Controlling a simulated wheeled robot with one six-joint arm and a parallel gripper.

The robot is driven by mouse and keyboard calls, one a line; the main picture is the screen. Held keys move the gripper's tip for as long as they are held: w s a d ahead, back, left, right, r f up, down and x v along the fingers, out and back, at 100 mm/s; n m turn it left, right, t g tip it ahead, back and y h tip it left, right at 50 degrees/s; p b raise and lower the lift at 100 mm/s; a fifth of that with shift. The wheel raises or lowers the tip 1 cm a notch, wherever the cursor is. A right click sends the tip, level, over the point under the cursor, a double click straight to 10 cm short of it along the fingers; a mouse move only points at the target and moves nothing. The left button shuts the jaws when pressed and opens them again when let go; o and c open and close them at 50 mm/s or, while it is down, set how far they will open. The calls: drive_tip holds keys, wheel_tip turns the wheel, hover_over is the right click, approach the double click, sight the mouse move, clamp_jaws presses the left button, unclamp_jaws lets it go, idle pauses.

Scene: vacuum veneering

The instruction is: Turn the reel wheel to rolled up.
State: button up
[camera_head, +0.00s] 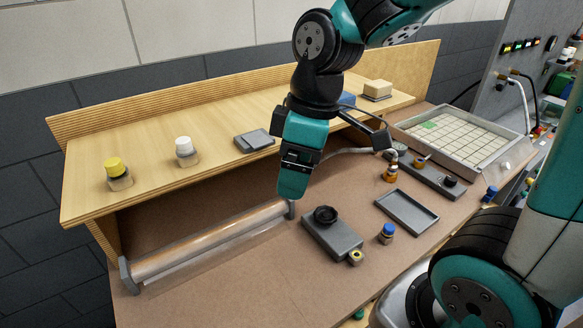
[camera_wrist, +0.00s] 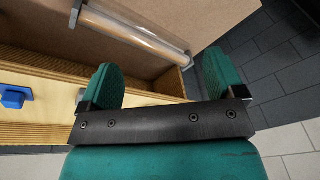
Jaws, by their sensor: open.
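The reel is a long, clear to copper-coloured roll (camera_head: 210,243) lying between two grey end brackets at the front left of the bench. The roll also shows at the top of the wrist view (camera_wrist: 140,30), with one grey bracket near its right end. I cannot make out a separate wheel on the reel; it may be hidden or out of view. My gripper (camera_head: 296,178) hangs above the reel's right end in the head view. In the wrist view my gripper (camera_wrist: 163,78) is open, its two teal fingers wide apart with nothing between them.
A grey block with a black knob (camera_head: 325,214) stands right of the reel. A blue-capped bottle (camera_head: 387,233) and an empty grey tray (camera_head: 407,211) are beside it. A wooden shelf (camera_head: 215,150) carrying capped jars rises behind. Bare bench lies in front of the reel.

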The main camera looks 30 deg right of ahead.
drive_tip(key=shift+s+a+r+m+y, duration=0.15)
drive_tip(key=shift+s+a+r+m, duration=0.1)
drive_tip(key=shift+s+a, duration=0.35)
drive_tip(key=shift+s+a+r+m+y, duration=0.15)
drive_tip(key=shift+s+a+r+m, duration=0.1)
drive_tip(key=shift+s+a, duration=0.35)
drive_tip(key=shift+w+d, duration=0.1)
drive_tip(key=m+h+b, duration=0.3)
drive_tip(key=m+b, duration=0.3)
drive_tip(key=m, duration=0.2)
approach(326, 213)
drive_tip(key=shift+g, duration=0.3)
drive_tip(key=f, duration=0.9)
drive_tip(key=shift+w, duration=0.2)
drive_tip(key=shift+c, duration=0.2)
drive_tip(key=c, duration=0.9)
